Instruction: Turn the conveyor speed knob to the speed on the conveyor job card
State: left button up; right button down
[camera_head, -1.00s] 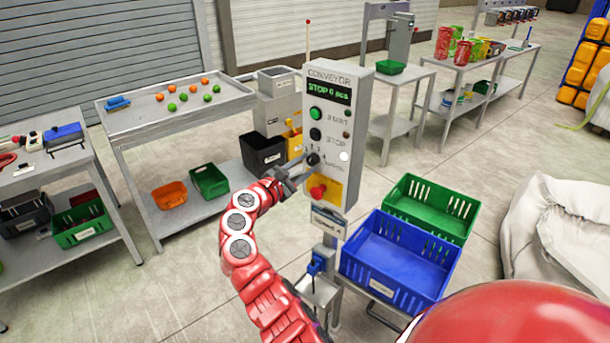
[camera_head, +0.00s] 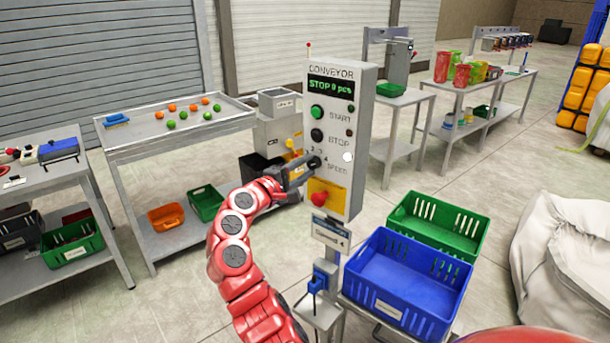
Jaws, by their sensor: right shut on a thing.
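The grey conveyor control box (camera_head: 362,100) stands upright at the centre, its display (camera_head: 331,88) reading STOP and a piece count. The black speed knob (camera_head: 314,162) sits low on its face, with small numbers around it and SPEED beside it. My right gripper (camera_head: 309,166) is shut on the knob, coming from the left and partly covering it. The knob's pointer is too small to read. A small white card (camera_head: 331,231) hangs under the box; its print is too small to read surely. My left gripper is out of view.
A green START button (camera_head: 317,112) and a black STOP button (camera_head: 317,135) sit above the knob. A red emergency button (camera_head: 320,199) on a yellow plate is just below. A blue crate (camera_head: 400,315) and a green crate (camera_head: 470,225) stand at right.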

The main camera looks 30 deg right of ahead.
dwell(0.3)
jog(key=shift+c, duration=2.4)
grip_release()
jog(key=shift+a, duration=0.1)
jog(key=b+v, duration=0.2)
jog(key=v, duration=1.5)
jog(key=shift+b, duration=0.3)
jog(key=shift+a, duration=0.1)
